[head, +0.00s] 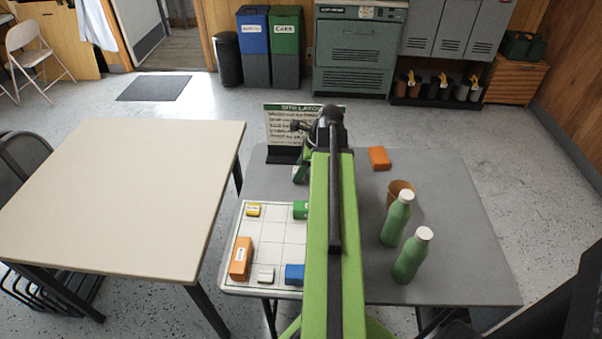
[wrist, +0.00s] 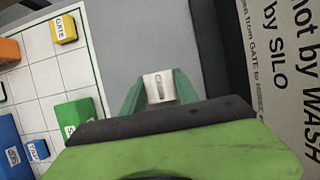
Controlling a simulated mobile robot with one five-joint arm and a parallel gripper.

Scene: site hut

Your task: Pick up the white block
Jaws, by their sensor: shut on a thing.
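My gripper (wrist: 158,84) is shut on a small white block (wrist: 158,88) with a dark printed label, its green fingers on either side of it. The gripper is over the grey table (wrist: 139,36), beside the dark foot of the sign; I cannot tell how high the block is above the table. In the head view my gripper (head: 300,172) is partly hidden behind my arm, and the held block is not clearly visible there. Another whitish labelled block (head: 265,274) lies on the white grid board (head: 270,232).
The board also holds yellow (head: 253,210), orange (head: 241,258), blue (head: 294,274) and green (head: 300,209) blocks. A site layout sign (head: 290,128) stands at the back. Two green bottles (head: 397,218), a tan cup (head: 400,189) and an orange block (head: 379,158) stand right.

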